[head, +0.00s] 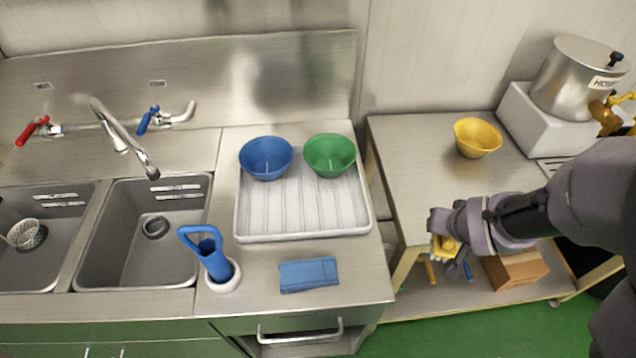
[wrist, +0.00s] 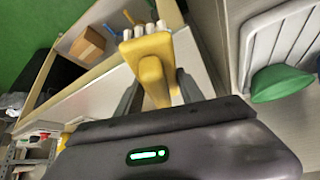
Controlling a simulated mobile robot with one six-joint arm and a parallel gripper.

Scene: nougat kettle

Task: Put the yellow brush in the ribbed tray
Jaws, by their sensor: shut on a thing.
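My gripper (head: 447,247) is shut on the yellow brush (wrist: 152,75), which fills the space between the fingers in the wrist view. The brush shows pale bristles at its far end. In the head view only a small yellow part of the brush (head: 445,246) shows at the gripper. The gripper is in front of the right-hand table, to the right of the ribbed tray. The white ribbed tray (head: 300,225) lies on the steel counter beside the sink. A blue bowl (head: 266,158) and a green bowl (head: 330,154) stand at its back. Its front part is bare.
A blue brush in a white holder (head: 216,262) and a folded blue cloth (head: 308,275) are in front of the tray. A yellow bowl (head: 477,137) and a steel kettle (head: 576,80) stand on the right. A cardboard box (head: 516,268) is on the lower shelf.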

